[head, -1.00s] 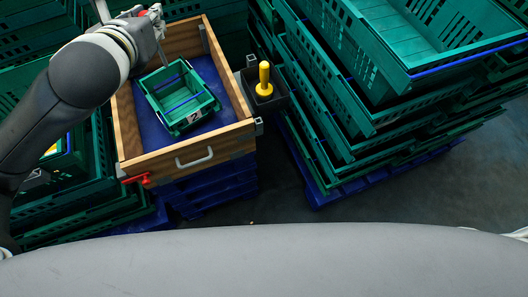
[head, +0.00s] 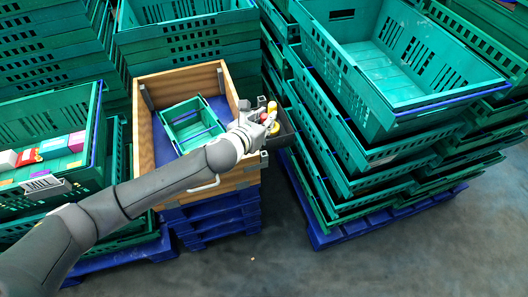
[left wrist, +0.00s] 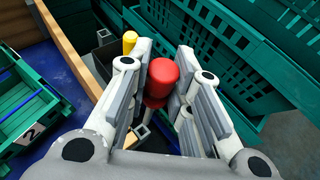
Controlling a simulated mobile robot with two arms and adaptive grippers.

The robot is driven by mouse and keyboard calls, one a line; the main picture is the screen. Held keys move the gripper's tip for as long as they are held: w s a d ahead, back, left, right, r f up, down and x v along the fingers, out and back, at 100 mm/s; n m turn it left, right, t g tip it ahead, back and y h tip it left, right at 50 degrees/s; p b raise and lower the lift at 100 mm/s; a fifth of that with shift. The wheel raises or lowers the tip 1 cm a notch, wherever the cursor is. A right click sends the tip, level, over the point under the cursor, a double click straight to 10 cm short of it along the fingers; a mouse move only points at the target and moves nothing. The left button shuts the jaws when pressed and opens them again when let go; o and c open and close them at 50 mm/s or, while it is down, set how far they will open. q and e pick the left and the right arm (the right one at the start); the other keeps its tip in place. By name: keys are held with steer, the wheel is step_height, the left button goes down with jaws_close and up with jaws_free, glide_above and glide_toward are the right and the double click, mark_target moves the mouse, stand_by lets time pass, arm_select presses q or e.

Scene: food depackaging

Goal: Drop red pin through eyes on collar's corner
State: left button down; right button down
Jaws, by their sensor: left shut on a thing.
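My left gripper (head: 268,119) is at the right side of the wooden collar (head: 232,82), above its front right corner. In the left wrist view the gripper (left wrist: 165,58) is shut on the red pin (left wrist: 161,82), with its red head up between the fingers. The pin's red head (head: 271,106) also shows in the head view. Metal eyes (left wrist: 139,134) on the collar's corner show low between the fingers, below the pin. The pin's lower end is hidden, so I cannot tell if it touches the eyes. My right gripper is not in view.
A black holder (head: 284,139) with a yellow pin (left wrist: 130,42) is beside the collar. A small green crate (head: 183,109) is inside the collar. Tall stacks of green crates stand close on the right (head: 345,100) and left (head: 85,95). Grey floor is clear in front.

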arm_select(q)
step_height(320, 180, down, 4)
steer(key=shift+f, duration=0.2)
steer(key=shift+s+a+f+b, duration=0.1)
steer(key=shift+s+f+b, duration=0.15)
steer(key=shift+f, duration=0.7)
steer(key=shift+s+a+f+b, duration=0.1)
steer(key=shift+f+b, duration=0.1)
steer(key=shift+f, duration=0.7)
steer(key=c, duration=1.7)
jaws_free()
steer(key=shift+f, duration=0.1)
steer(key=o, duration=0.4)
steer(key=shift+w+d, duration=0.1)
steer(key=shift+w, duration=0.3)
steer(key=shift+s+r, duration=0.15)
steer(key=shift+r, duration=0.2)
steer(key=v, duration=1.1)
steer(key=shift+s+r+p, duration=0.15)
steer(key=shift+s+p, duration=0.1)
steer(key=shift+p, duration=0.05)
